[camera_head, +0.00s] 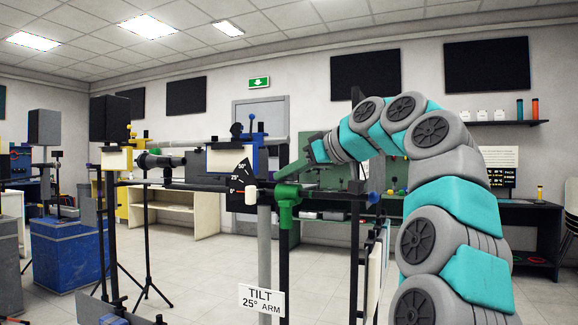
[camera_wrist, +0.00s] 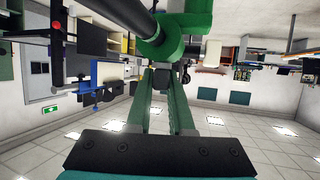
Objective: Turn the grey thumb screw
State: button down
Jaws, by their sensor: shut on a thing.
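The green clamp (camera_head: 288,196) sits on the upright post at the end of a dark horizontal rod. The same green clamp (camera_wrist: 184,32) fills the top middle of the wrist view, with the black rod going up to the left. My gripper (camera_head: 284,174) comes down from the right to the clamp's top. In the wrist view my gripper (camera_wrist: 165,72) has its two long green fingers drawn in, shut on a small part at the clamp. That part is the grey thumb screw, mostly hidden by the fingertips. Its turn angle cannot be made out.
A black angle scale (camera_head: 242,176) stands beside the rod. A white sign (camera_head: 263,301) reading "TILT 25° ARM" hangs low on the post. A blue clamp (camera_head: 253,143) and other stands are to the left.

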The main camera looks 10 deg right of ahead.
dwell(0.4)
jog(key=c, duration=0.8)
grip_release()
jog(key=v, duration=0.7)
jog(key=shift+s+d+r, duration=0.15)
jog(key=shift+d+r, duration=0.05)
jog(key=shift+d, duration=0.1)
jog(key=shift+o, duration=0.2)
